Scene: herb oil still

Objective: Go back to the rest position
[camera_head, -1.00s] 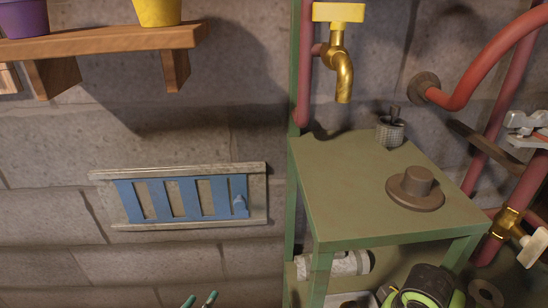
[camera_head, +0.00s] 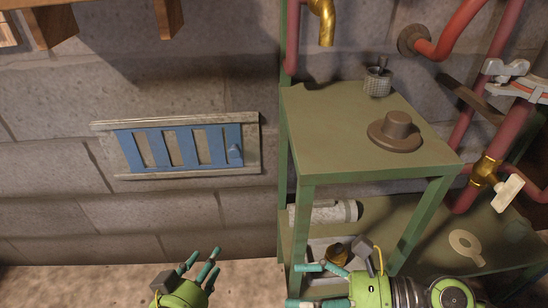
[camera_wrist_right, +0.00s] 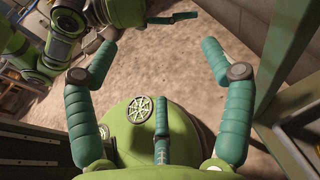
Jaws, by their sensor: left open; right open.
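My left gripper (camera_head: 204,260) is at the bottom of the head view, left of the green stand, with its teal fingers apart and nothing between them. My right gripper (camera_head: 307,285) is at the bottom centre, in front of the stand's lower part, its fingers pointing left. In the right wrist view the right gripper (camera_wrist_right: 160,42) is open and empty, with the bare floor beyond its fingers. Part of my left arm shows at the top left of that view.
The green stand (camera_head: 325,145) carries a brown lidded piece (camera_head: 396,130) and a small mesh cup (camera_head: 377,80); its leg is close to my right gripper. Red pipes and a valve handle (camera_head: 507,192) are at right. A blue-slatted wall vent (camera_head: 180,148) is left. Floor (camera_head: 80,285) looks clear.

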